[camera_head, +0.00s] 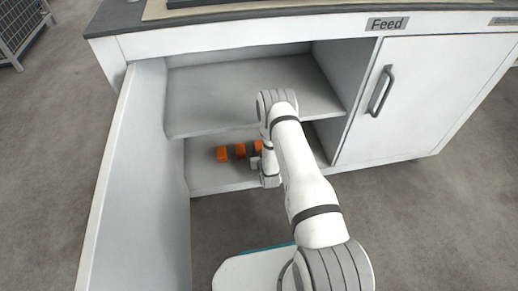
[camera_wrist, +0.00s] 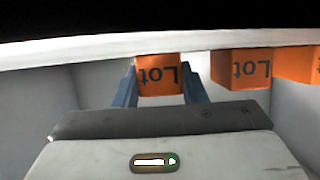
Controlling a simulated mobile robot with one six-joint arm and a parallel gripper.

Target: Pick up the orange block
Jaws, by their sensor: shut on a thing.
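An orange block (camera_wrist: 158,82) with the dark word "Lot" upside down on it sits between the two blue fingers of my gripper (camera_wrist: 159,72) in the wrist view. The fingers are shut on its sides. A second orange block (camera_wrist: 238,68) with the same word is to the right, and part of another orange block (camera_wrist: 298,64) shows beyond it. In the head view, orange blocks (camera_head: 222,154) are in a row in the lower compartment of the open cabinet. My arm partly hides the right end of that row and most of the gripper.
The middle shelf (camera_head: 215,100) spans the cabinet above the blocks. The open door (camera_head: 138,190) stands on the left. A closed door with a handle (camera_head: 380,91) is on the right, under the "Feed" label (camera_head: 387,24). A pale edge (camera_wrist: 90,47) crosses the wrist view.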

